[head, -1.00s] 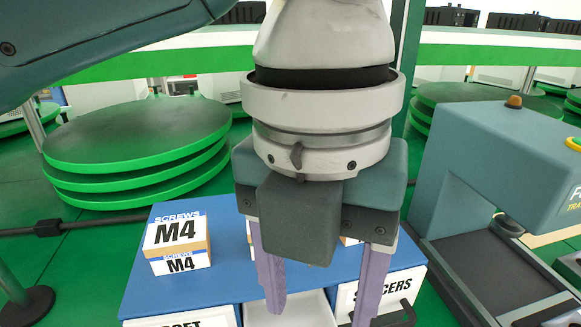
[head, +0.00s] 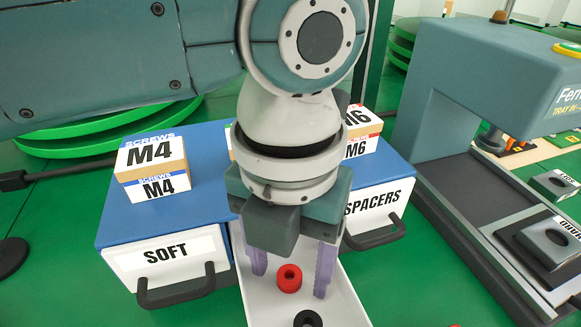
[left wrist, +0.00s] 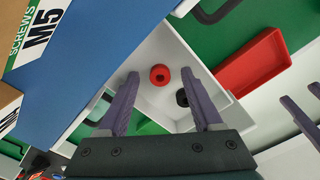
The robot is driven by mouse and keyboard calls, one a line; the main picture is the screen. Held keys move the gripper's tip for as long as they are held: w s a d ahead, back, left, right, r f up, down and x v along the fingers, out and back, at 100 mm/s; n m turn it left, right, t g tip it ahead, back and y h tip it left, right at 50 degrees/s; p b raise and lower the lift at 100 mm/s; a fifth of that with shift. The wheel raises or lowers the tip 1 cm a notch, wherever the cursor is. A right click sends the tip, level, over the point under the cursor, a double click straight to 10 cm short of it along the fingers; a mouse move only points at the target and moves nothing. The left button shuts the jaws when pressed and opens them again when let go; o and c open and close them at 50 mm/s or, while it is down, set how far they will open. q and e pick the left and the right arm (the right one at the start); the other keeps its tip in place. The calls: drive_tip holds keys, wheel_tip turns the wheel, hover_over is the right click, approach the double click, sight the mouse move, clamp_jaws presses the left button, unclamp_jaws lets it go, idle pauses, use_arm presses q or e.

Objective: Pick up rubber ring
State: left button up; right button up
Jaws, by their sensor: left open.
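A red ring (head: 289,279) and a black ring (head: 308,319) lie in an open white drawer (head: 345,293). The same red ring (left wrist: 160,75) and black ring (left wrist: 182,97) show in the left wrist view, a little apart. My left gripper (head: 290,280) is open and empty, pointing down over the drawer. In the left wrist view its fingers (left wrist: 163,90) are wide apart, with the red ring in line between them; I cannot tell how far above it they are. At the right edge of that view, my right gripper's two purple fingertips (left wrist: 297,93) are apart.
The blue cabinet (head: 215,147) has drawers marked SOFT (head: 165,255) and SPACERS (head: 373,197), with projecting black handles. M4 (head: 152,165) and M6 (head: 362,130) screw boxes stand on top. A teal press (head: 490,75) is at right. A red tray (left wrist: 250,62) shows in the left wrist view.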

use_arm(q)
clamp_jaws()
idle(0.5)
